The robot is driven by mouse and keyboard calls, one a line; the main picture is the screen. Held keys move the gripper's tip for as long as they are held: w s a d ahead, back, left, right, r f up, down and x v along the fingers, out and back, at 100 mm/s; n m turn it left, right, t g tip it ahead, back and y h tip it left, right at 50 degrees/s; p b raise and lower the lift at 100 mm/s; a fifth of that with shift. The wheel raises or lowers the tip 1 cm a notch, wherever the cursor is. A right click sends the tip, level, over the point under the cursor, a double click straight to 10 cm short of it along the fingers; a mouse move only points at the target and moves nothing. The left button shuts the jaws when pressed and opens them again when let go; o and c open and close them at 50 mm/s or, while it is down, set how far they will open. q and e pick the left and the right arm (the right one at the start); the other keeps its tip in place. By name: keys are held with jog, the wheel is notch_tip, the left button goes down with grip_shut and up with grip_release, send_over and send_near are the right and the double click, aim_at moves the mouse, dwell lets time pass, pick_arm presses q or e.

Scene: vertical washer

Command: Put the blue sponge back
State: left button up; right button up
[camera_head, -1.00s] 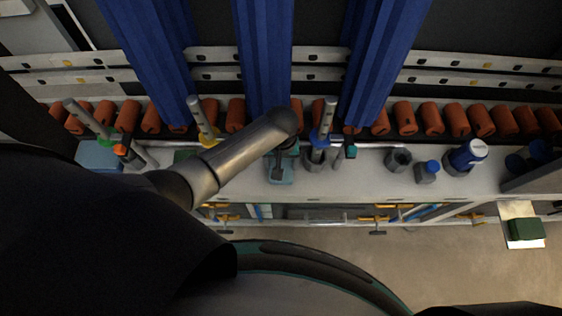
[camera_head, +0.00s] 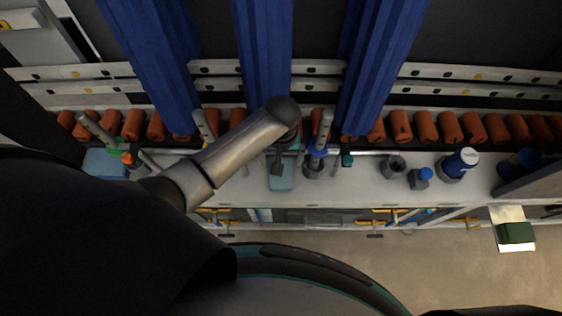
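A light-blue block (camera_head: 283,180), which looks like the blue sponge, lies on or just above the grey shelf below the middle blue curtain. My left arm reaches in from the left, and its bent metal link covers part of this area. The dark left gripper (camera_head: 277,166) is at the back edge of the block and overlaps it in the picture. Whether its fingers are closed on the block or only over it is not clear. A second, larger light-blue piece (camera_head: 105,162) lies at the left of the shelf. My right gripper is not in view.
Upright nozzle-like tools (camera_head: 318,145) stand along the shelf (camera_head: 355,188). A grey cup (camera_head: 393,167), a blue-capped bottle (camera_head: 420,178) and a blue can (camera_head: 459,164) stand at right. Orange rollers (camera_head: 425,125) and blue curtains (camera_head: 380,60) are behind. A green block (camera_head: 515,233) is lower right.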

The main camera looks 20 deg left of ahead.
pick_arm(q)
jog(key=shift+r+p, duration=0.6)
jog(key=shift+r, duration=1.55)
